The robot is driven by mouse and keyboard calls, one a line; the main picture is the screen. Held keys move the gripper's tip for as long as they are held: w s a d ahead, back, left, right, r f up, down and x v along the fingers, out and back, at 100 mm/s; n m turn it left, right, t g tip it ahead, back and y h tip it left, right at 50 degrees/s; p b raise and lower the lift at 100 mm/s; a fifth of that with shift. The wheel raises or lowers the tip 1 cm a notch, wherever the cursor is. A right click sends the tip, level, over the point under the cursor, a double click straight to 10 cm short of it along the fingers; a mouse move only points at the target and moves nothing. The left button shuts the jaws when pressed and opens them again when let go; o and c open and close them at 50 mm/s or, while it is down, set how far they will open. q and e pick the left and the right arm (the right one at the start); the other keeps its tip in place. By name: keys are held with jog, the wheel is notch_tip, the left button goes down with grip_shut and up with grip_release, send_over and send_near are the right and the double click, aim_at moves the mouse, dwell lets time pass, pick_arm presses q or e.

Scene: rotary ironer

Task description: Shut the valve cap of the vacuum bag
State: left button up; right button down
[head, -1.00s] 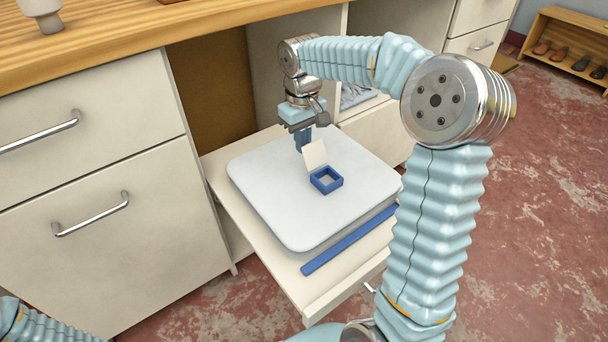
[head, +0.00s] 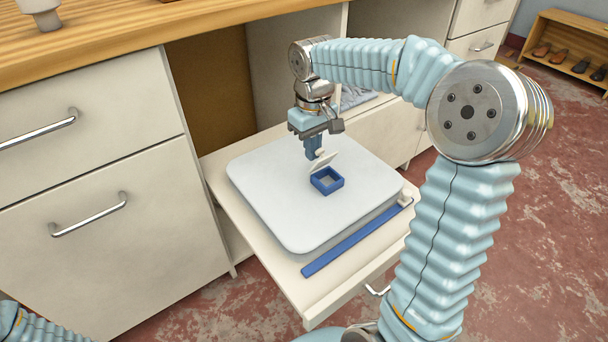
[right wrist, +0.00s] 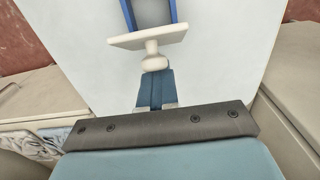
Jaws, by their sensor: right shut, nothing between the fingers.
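The vacuum bag (head: 275,200) is a pale, puffed square lying on a pulled-out shelf. Its valve is a blue square frame (head: 328,181) on top of the bag. The white valve cap (head: 324,161) is hinged at the frame's far side and stands partly open, leaning over the frame. In the right wrist view, the cap (right wrist: 135,41) shows a rounded knob towards my fingers. My right gripper (head: 313,156) is shut and empty, right behind the cap; its fingertips (right wrist: 155,75) are at the knob, seemingly touching it. My left gripper is out of view.
The shelf (head: 312,295) bears the bag and a blue strip (head: 345,243) along its front edge, with a white piece (head: 406,196) at its right end. Cabinet drawers (head: 90,190) stand to the left. A wooden counter (head: 130,40) lies above. The floor in front is clear.

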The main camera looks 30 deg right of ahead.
jog(key=shift+r+p, duration=0.6)
pick_arm(q)
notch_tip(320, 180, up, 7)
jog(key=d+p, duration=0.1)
jog(key=p, duration=0.5)
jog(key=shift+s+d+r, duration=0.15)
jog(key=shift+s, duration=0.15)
pick_arm(e)
notch_tip(320, 180, up, 7)
jog(key=shift+f, duration=0.1)
